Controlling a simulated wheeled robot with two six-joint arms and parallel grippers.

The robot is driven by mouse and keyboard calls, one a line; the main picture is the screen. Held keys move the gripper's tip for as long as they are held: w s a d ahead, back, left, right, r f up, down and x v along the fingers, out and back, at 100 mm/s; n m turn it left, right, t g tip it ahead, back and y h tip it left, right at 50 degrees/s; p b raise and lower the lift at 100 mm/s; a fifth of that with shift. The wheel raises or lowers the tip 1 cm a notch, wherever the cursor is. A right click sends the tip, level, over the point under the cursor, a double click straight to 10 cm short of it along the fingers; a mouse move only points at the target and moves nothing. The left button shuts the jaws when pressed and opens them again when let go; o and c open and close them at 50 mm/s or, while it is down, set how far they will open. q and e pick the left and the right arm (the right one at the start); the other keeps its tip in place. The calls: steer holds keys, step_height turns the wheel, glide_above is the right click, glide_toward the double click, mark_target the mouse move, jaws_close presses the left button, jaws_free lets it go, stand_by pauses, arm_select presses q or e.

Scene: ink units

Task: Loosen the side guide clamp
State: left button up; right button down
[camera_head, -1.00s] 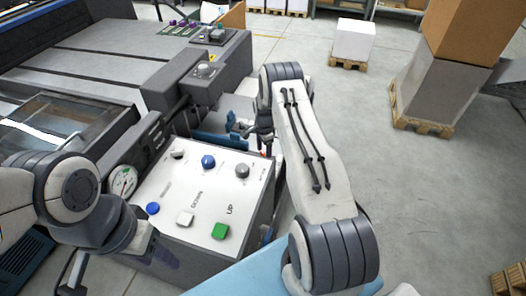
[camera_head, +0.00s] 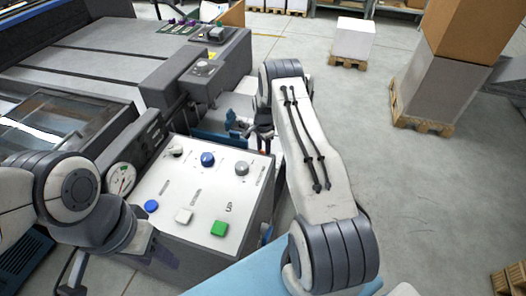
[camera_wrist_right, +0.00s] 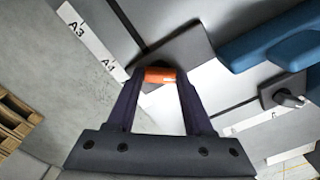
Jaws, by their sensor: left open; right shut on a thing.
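An orange clamp piece (camera_wrist_right: 160,75), probably the side guide clamp's lever, sits at the end of a dark grey bar in the right wrist view. My right gripper (camera_wrist_right: 159,82) is shut on it, one dark finger on each side. My left gripper (camera_head: 120,267) is open and empty at the lower left, in front of the panel.
The control panel (camera_head: 175,198) has blue, white and green buttons, knobs and a gauge (camera_head: 120,178). A white strip marked A3 and A4 (camera_wrist_right: 92,42) lies beside the clamp. Blue parts (camera_wrist_right: 270,45) are close on its right. Pallets with boxes (camera_head: 428,92) stand on open floor.

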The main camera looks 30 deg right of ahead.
steer(key=n+b, duration=0.2)
steer(key=n, duration=0.1)
steer(key=shift+f, duration=0.15)
steer(key=n+b, duration=0.1)
steer(key=n, duration=0.4)
steer(key=shift+b, duration=0.3)
steer(key=n+b, duration=0.1)
steer(key=n, duration=0.3)
steer(key=shift+n+b, duration=0.35)
steer(key=shift+n, duration=1.85)
steer(key=shift+c, duration=1.4)
jaws_free()
steer(key=shift+d, duration=0.1)
steer(key=shift+r, duration=0.2)
